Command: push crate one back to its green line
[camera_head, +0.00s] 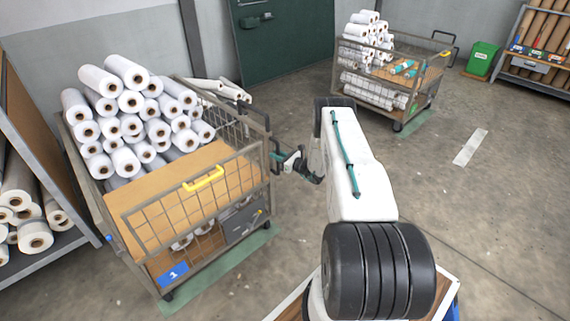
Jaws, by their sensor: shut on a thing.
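Crate one (160,222) is a wire-mesh trolley on the left with a blue "1" label (173,274), loaded with white rolls (133,128). A yellow handle (204,179) sits on its front gate. A green line (220,275) lies on the floor along its front lower edge; the front castors are at the line's inner side, and the crate hides part of it. My gripper (281,160) is at the crate's right side, next to the front right post. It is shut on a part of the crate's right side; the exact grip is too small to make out.
A second loaded wire crate (385,95) stands at the back, with green marking under it. A green bin (482,58) and a rack (540,45) are at the far right. A roll rack (50,200) stands close on the left.

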